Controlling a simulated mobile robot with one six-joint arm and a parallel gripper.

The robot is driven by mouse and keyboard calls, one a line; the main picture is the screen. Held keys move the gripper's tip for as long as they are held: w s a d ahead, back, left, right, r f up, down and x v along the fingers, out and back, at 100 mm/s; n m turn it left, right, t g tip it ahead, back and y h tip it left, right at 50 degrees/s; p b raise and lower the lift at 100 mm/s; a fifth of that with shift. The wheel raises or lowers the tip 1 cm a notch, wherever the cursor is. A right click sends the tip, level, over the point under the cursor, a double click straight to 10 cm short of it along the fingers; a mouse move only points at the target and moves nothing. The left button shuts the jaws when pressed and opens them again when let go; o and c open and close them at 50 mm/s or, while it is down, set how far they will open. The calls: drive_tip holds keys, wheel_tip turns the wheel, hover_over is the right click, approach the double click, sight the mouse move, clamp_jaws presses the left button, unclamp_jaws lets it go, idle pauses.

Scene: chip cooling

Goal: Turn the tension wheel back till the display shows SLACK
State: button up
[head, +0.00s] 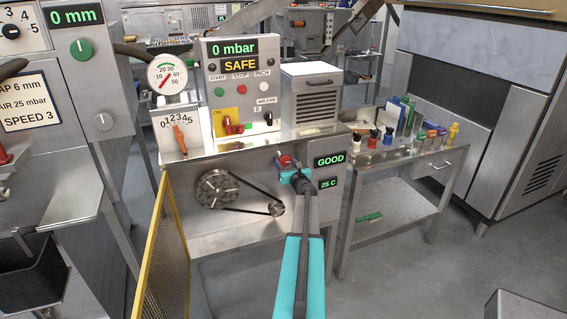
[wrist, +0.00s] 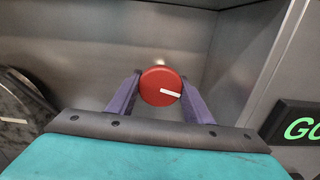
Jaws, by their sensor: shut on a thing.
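The tension wheel is a small red knob (wrist: 160,86) with a white mark, seen in the wrist view. The mark points to the right and slightly down. My gripper (wrist: 155,95) is shut on the knob, with one purple finger on each side. In the head view the red knob (head: 285,160) shows just past my gripper (head: 290,172), on the front panel of the steel machine. The display (head: 330,159) to its right reads GOOD in green. In the wrist view only the start of that display (wrist: 302,128) shows.
A belt (head: 250,190) runs from a large pulley (head: 216,189) to a small pulley (head: 277,209), left of and below my gripper. A second display (head: 327,184) reads 25 C. The control box above reads 0 mbar and SAFE (head: 241,65). A yellow mesh guard (head: 165,255) stands at left.

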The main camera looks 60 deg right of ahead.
drive_tip(key=shift+o, duration=0.2)
drive_tip(key=shift+w+f+n+b, duration=0.15)
drive_tip(key=shift+n+b, duration=0.75)
drive_tip(key=shift+b, duration=1.1)
drive_tip(key=n+b, duration=0.3)
drive_tip(key=b, duration=0.4)
drive_tip(key=shift+n, duration=0.3)
drive_tip(key=n+b, duration=0.6)
drive_tip(key=b, duration=0.5)
drive_tip(key=n+b, duration=0.6)
drive_tip(key=b, duration=0.3)
drive_tip(key=n+b, duration=0.1)
drive_tip(key=b, duration=0.1)
drive_tip(key=n+b, duration=0.2)
drive_tip(key=shift+d+r, duration=0.1)
drive_tip(key=shift+r, duration=0.1)
drive_tip(key=shift+r+n+b, duration=0.1)
drive_tip(key=shift+n+b, duration=0.6)
drive_tip(key=shift+b, duration=0.2)
drive_tip(key=shift+r, duration=0.1)
